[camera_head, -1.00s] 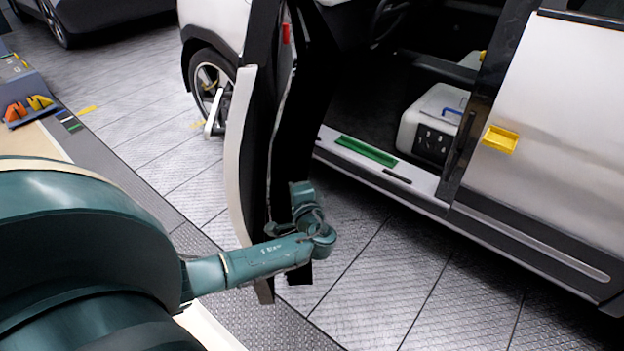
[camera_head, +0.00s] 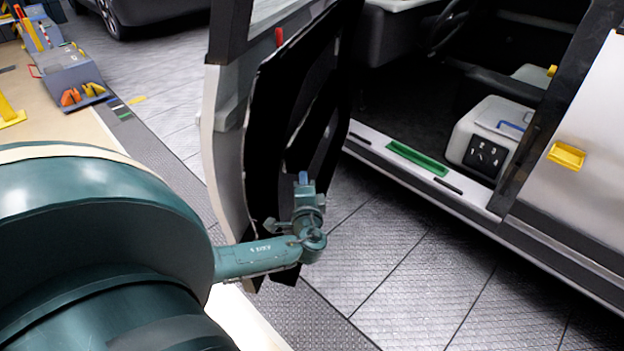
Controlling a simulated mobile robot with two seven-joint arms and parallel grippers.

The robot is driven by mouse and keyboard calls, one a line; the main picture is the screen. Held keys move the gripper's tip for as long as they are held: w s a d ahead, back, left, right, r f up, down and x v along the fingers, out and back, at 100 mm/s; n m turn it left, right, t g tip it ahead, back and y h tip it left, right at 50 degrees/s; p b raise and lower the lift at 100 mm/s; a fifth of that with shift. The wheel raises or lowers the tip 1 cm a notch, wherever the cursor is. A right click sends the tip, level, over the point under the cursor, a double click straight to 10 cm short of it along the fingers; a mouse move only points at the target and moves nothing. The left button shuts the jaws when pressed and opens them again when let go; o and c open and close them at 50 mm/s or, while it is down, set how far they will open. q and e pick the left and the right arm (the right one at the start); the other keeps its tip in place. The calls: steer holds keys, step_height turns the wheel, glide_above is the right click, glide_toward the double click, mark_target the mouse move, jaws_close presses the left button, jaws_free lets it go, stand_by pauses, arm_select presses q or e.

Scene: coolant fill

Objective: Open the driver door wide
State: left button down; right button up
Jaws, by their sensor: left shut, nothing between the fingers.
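The driver door (camera_head: 292,110) stands open, swung out from the pale car body. Its black inner panel faces the door opening, and its light outer edge shows on the left. My left gripper (camera_head: 303,180) is shut and empty, on the inner side of the door, close against the black panel. I cannot tell whether it touches. Its fingertips are small and hard to make out. My right gripper is out of view.
The door sill has a green strip (camera_head: 417,158). A white box (camera_head: 490,140) sits inside the car. A yellow handle (camera_head: 566,155) is on the rear door. Orange objects (camera_head: 82,94) lie on a bench at left. The tiled floor (camera_head: 420,270) below the opening is clear.

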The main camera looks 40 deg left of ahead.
arm_select(q)
steer(key=s+a, duration=0.5)
steer(key=a, duration=0.3)
steer(key=s+a, duration=0.5)
steer(key=a, duration=0.4)
steer(key=shift+s+r, duration=0.15)
steer(key=shift+s, duration=0.15)
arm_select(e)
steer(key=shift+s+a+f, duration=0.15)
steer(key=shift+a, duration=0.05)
arm_select(q)
steer(key=shift+w+d+b, duration=0.1)
steer(key=shift+w+b, duration=0.05)
steer(key=shift+b, duration=0.2)
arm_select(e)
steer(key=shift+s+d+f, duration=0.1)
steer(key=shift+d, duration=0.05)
